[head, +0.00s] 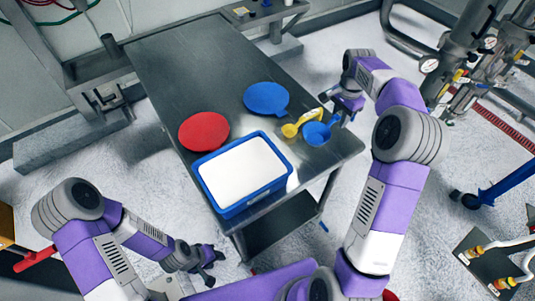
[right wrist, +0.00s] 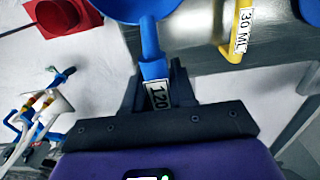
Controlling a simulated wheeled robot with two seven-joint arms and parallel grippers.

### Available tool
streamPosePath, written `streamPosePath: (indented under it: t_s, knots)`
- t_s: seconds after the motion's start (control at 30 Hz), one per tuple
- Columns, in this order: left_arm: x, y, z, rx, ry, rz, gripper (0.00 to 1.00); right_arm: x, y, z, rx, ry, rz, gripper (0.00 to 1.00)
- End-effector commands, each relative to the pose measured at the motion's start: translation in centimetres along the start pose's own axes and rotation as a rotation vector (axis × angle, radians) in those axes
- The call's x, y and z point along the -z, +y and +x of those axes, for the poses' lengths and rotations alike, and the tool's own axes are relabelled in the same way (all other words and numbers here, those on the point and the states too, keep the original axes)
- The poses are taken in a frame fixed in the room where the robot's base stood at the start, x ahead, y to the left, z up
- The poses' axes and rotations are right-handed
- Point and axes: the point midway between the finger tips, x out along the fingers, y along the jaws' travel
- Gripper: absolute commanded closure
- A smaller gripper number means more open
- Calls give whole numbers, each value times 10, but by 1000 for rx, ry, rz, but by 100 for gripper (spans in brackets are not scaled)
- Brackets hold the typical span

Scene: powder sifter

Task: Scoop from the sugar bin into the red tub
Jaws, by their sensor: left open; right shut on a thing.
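The blue rectangular bin (head: 226,212) holds level white sugar (head: 243,171) at the table's near edge. A round red thing, apparently the red tub (head: 204,131), is on the table just behind the bin; its depth is hard to tell. My right gripper (head: 347,104) is shut on the handle of a blue scoop (head: 318,134), right of the bin. In the right wrist view the scoop's handle (right wrist: 152,62) is between the fingers, with a 120 label. I cannot tell whether the scoop touches the table. My left gripper (head: 208,262) is open and empty, low at the near left, off the table.
A yellow scoop (head: 289,130) lies beside the blue scoop; its 30 ML label shows in the right wrist view (right wrist: 243,30). A round blue thing (head: 266,98) sits behind them. The far half of the metal table (head: 185,60) is clear. Pipes and gauges stand at right.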

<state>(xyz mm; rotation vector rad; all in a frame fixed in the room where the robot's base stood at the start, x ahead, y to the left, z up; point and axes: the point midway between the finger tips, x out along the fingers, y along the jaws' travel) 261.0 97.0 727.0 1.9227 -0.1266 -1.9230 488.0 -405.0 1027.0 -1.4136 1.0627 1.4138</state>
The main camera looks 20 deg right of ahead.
Motion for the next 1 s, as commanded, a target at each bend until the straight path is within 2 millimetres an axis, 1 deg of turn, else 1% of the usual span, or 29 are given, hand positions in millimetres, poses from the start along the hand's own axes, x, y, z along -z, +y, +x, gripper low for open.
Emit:
streamPosePath:
  t_s: [0.17, 0.27, 0.37, 0.47, 0.5, 0.7, 0.83, 0.9, 1.0]
  knots:
    - [0, 0, -1, 0, 0, 0, 57, -3, -2, -2, 1, 0, -1, 100]
    - [0, 2, -6, 0, 0, 0, 57, -16, -6, -7, 0, -1, -6, 100]
    - [-1, 5, -14, 0, 0, 0, 57, -38, -13, -16, 2, -1, -9, 100]
    - [-1, 9, -24, 0, 0, 0, 57, -68, -19, -27, 1, -1, -11, 100]
    - [-1, 10, -28, 0, 0, 0, 57, -81, -21, -31, 2, -1, -11, 100]
    - [-2, 17, -45, 0, 0, 0, 57, -142, -23, -49, 1, -1, -10, 100]
    - [-2, 20, -53, 0, 0, 0, 57, -172, -20, -56, 0, -1, -6, 100]
    - [-2, 21, -56, 0, 0, 0, 57, -183, -18, -59, 0, -1, -4, 100]
    - [-3, 22, -58, 0, 0, 0, 57, -192, -16, -60, 0, 0, -1, 100]
